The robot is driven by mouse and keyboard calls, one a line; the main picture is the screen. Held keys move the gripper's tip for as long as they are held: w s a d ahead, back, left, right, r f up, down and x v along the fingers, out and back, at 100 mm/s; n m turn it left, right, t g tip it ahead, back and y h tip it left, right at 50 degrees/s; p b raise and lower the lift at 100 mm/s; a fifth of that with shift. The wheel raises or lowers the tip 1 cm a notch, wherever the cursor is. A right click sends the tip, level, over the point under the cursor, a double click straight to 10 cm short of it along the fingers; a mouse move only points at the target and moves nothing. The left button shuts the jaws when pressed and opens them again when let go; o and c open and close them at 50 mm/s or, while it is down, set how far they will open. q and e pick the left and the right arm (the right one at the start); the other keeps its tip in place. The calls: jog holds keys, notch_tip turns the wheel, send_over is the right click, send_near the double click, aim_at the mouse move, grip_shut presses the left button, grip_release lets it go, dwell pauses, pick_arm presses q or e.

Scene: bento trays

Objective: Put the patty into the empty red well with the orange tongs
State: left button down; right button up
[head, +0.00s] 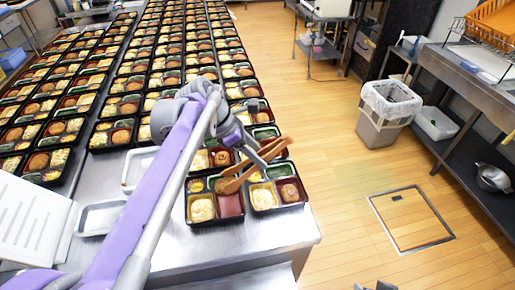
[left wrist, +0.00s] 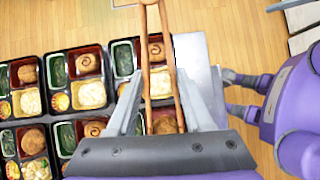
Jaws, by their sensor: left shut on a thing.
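My left gripper (head: 258,154) is shut on the orange-brown tongs (head: 240,181), above the front trays. The tongs also show in the left wrist view (left wrist: 147,50), their two legs running down between my gripper's fingers (left wrist: 158,105). The empty red well (head: 230,205) is in the front bento tray, below the tongs. Round brown patties sit in other trays' red wells, one in the front right tray (head: 289,192). A patty (left wrist: 165,122) shows between the tong legs; I cannot tell whether they grip it. My right gripper (left wrist: 228,92) is apart from the trays, its fingers spread.
Rows of filled bento trays (head: 60,127) cover the metal table. A small metal tray (head: 100,217) and a white slotted board (head: 30,220) lie at the left. A bin (head: 385,125) stands on the floor at the right. The table's front right corner is bare.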

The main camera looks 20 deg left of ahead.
pick_arm(q)
notch_tip(320, 180, down, 7)
jog(key=b, duration=0.3)
jog(key=shift+r, duration=0.15)
pick_arm(e)
jog(key=f, duration=0.2)
jog(key=s+f, duration=0.1)
jog(key=f, duration=0.1)
jog(key=shift+s+f, duration=0.2)
jog(key=shift+f, duration=0.2)
pick_arm(q)
jog(key=shift+s+f+b, duration=0.1)
jog(key=shift+f+b, duration=0.15)
jog(key=shift+b, duration=0.05)
pick_arm(e)
jog(key=shift+f, duration=0.1)
pick_arm(q)
jog(key=shift+f+b, duration=0.7)
jog(key=shift+f, duration=0.55)
pick_arm(e)
jog(key=shift+s+f, duration=0.15)
jog(key=shift+f, duration=0.6)
pick_arm(q)
jog(key=c, duration=0.7)
grip_release()
jog(key=shift+r, duration=0.1)
pick_arm(e)
jog(key=shift+r, duration=0.1)
